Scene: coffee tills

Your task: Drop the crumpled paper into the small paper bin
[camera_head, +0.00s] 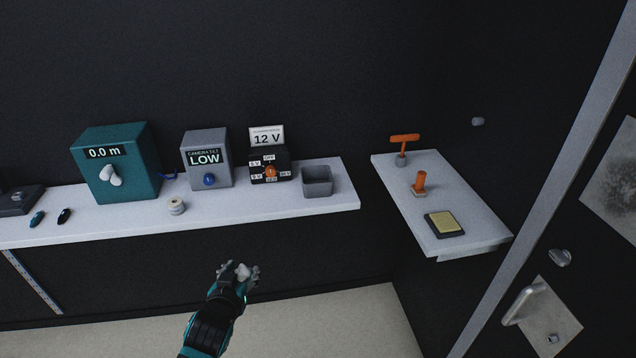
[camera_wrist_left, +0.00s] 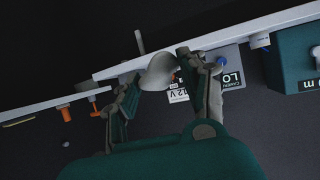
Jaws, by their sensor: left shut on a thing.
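The crumpled paper (camera_head: 243,272) is a small whitish lump between the fingers of my left gripper (camera_head: 239,268). In the left wrist view the paper (camera_wrist_left: 158,72) shows as a pale, rounded lump between the two fingertips of the left gripper (camera_wrist_left: 155,82). The gripper is shut on it, in front of the long shelf and apart from it. The small paper bin (camera_head: 317,188) is a grey, open-topped square container near the right end of that shelf. The gripper is to the left of the bin and nearer to me. My right gripper is not in view.
The long white shelf (camera_head: 250,203) also carries a teal box (camera_head: 135,180), a grey box (camera_head: 208,170), a black dial box (camera_head: 258,169) and a small roll (camera_head: 176,206). A side shelf (camera_head: 455,205) holds orange-handled tools and a yellow pad (camera_head: 445,223). A gap separates the shelves.

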